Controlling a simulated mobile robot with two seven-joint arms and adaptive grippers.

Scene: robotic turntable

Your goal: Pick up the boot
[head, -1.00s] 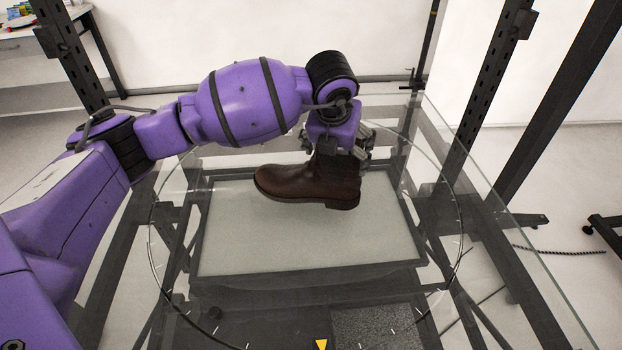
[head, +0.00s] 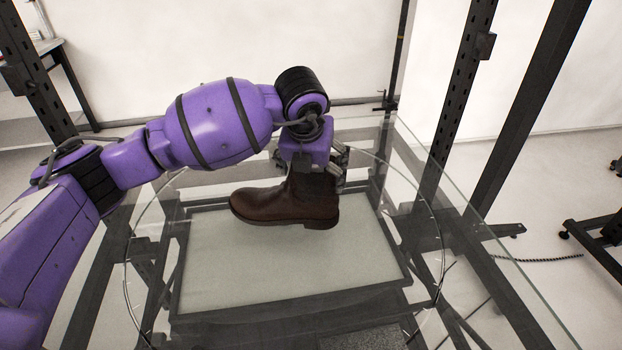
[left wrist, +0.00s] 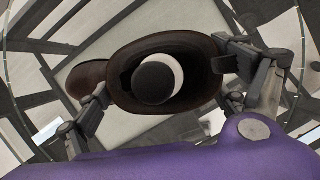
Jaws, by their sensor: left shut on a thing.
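A dark brown ankle boot (head: 288,206) is upright in the head view, toe to the left, over the pale panel in the middle of the glass turntable (head: 420,290). My left gripper (head: 318,172) comes from above and is shut on the boot's shaft near its top. In the left wrist view the boot's opening (left wrist: 118,88) faces the camera, with a gripper finger on each side of the shaft. A dark round shape shows inside the opening. I cannot tell how far the sole is from the glass. My right gripper is not in view.
A pale rectangular panel (head: 270,265) with a dark frame lies under the glass. Dark upright posts (head: 465,100) stand at the right, and another post (head: 35,75) stands at the left. The glass around the boot is clear.

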